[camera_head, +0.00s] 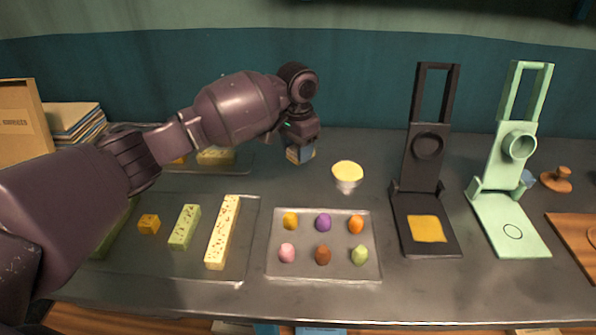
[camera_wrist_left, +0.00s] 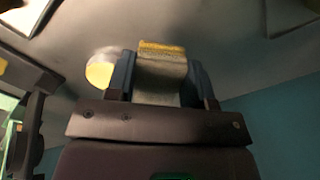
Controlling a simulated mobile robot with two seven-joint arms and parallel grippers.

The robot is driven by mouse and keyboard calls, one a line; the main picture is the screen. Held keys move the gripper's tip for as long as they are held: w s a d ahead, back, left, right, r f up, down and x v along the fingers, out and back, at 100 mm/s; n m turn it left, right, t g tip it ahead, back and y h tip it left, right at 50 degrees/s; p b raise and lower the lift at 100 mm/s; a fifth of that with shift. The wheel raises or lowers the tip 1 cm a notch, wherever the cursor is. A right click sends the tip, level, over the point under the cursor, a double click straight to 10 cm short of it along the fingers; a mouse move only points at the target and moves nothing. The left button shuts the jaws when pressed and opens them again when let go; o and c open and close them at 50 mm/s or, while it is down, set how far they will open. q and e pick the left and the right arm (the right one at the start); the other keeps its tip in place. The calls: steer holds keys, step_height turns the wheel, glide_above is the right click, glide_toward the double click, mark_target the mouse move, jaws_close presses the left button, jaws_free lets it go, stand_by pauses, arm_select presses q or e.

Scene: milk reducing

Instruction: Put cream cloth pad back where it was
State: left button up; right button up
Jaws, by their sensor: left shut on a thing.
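My left gripper (camera_head: 300,153) hangs above the back of the counter, pointing down, left of a small pale cup with a yellow top. In the left wrist view my left gripper (camera_wrist_left: 160,80) has its blue fingers closed on the two sides of a pale pad, which looks like the cream cloth pad (camera_wrist_left: 161,68). The pad is greyish cream with a yellowish end. In the head view the fingers mostly hide it. The pad appears held clear of the cup. My right gripper is not in view.
The pale cup (camera_head: 347,183) stands right of the gripper. A tray of small coloured pieces (camera_head: 274,268) and a tray with long bars (camera_head: 248,230) lie in front. A black press (camera_head: 422,180) and a green press (camera_head: 510,170) stand right. Counter behind the small tray is partly clear.

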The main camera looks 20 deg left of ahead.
mark_target(297, 180)
arm_select(q)
steer(key=shift+f, duration=0.8)
step_height(297, 180, down, 5)
steer(key=shift+f+b, duration=0.2)
steer(key=shift+b, duration=0.5)
steer(key=shift+r, duration=0.15)
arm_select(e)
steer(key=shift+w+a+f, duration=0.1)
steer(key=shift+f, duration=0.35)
arm_select(q)
steer(key=o, duration=0.9)
steer(key=shift+c, duration=0.2)
